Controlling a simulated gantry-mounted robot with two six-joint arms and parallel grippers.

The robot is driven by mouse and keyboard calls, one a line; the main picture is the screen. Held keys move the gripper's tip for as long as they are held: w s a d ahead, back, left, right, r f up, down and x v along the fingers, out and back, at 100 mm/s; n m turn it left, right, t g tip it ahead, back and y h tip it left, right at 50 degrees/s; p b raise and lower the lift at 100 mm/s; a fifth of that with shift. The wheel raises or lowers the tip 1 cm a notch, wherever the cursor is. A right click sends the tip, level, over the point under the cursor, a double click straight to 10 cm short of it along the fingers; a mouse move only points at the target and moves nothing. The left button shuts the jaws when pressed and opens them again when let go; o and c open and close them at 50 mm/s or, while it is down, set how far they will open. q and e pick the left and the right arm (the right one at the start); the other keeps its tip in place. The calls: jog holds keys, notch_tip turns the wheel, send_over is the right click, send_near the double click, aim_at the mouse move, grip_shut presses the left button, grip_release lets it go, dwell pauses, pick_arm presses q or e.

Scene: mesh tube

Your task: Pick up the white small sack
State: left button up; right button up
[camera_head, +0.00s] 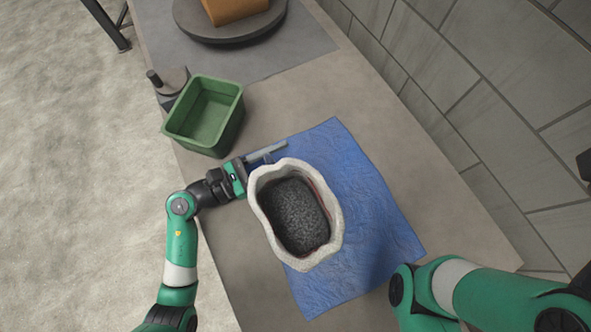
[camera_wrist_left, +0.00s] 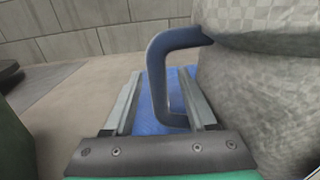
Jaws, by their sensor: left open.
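The white sack (camera_head: 336,222) stands open-topped on a blue mat, with dark grainy material inside. It fills the right side of the left wrist view (camera_wrist_left: 255,95). A dark blue loop handle (camera_wrist_left: 158,62) shows at its side in that view. My left gripper (camera_head: 266,153) is at the sack's upper left edge, with its jaws apart. In the left wrist view its two fingers (camera_wrist_left: 161,88) stand on either side of the handle; I cannot tell whether they touch it. My right arm shows at the lower right, but its gripper is not visible.
A blue mat (camera_head: 375,215) lies under the sack. A green bin (camera_head: 205,115) stands to the upper left. A round dark stand (camera_head: 230,30) with an orange block (camera_head: 235,8) is at the top. A tiled wall runs along the right. The worktop right of the mat is clear.

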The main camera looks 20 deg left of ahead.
pick_arm(q)
jog(key=shift+d, duration=0.1)
grip_shut()
dwell(1.3)
